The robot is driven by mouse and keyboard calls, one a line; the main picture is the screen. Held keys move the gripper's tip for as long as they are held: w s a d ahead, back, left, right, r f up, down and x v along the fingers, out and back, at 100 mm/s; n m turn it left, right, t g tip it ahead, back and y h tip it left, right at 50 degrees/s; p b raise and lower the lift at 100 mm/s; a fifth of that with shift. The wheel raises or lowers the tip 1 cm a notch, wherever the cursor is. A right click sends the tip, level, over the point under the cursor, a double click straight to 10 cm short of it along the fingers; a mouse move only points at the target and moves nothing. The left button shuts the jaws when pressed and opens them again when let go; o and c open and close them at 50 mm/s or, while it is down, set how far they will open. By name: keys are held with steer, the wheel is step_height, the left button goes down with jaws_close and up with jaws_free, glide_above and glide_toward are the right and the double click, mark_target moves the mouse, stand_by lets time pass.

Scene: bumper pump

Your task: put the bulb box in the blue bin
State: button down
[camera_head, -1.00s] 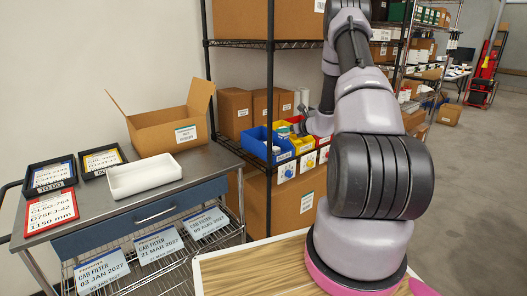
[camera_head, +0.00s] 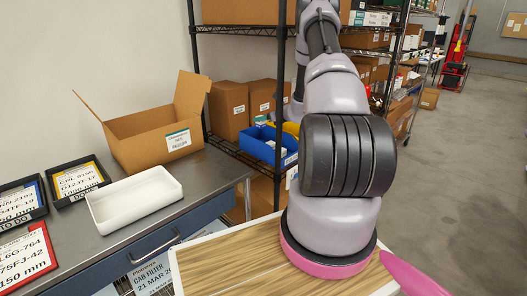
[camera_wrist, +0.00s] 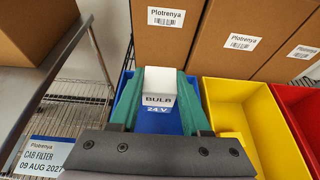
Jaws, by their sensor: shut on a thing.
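The bulb box (camera_wrist: 159,101), white on top and blue below with "BULB 24 V" lettering, is between the green fingers of my gripper (camera_wrist: 161,82) in the wrist view. The fingers are shut on its sides. The blue bin (camera_head: 258,149) stands on the rack shelf in the head view. In the wrist view the blue bin (camera_wrist: 122,84) shows around and behind the box and fingers. I cannot tell how far the box is above its floor.
A yellow bin (camera_wrist: 240,110) and a red bin (camera_wrist: 300,105) stand right of the blue bin. Brown cartons (camera_wrist: 165,35) stand close behind. A steel cart (camera_head: 200,185) at left carries an open carton (camera_head: 150,135), a white tray (camera_head: 133,200) and label trays.

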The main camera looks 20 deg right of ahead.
steer(key=shift+w+a, duration=0.2)
steer(key=shift+w, duration=0.55)
steer(key=shift+w+a+f, duration=0.15)
steer(key=shift+w+f, duration=0.05)
steer(key=shift+f, duration=0.05)
step_height(320, 180, down, 9)
steer(key=shift+f, duration=0.15)
steer(key=shift+f, duration=0.55)
steer(key=shift+c, duration=1.8)
jaws_free()
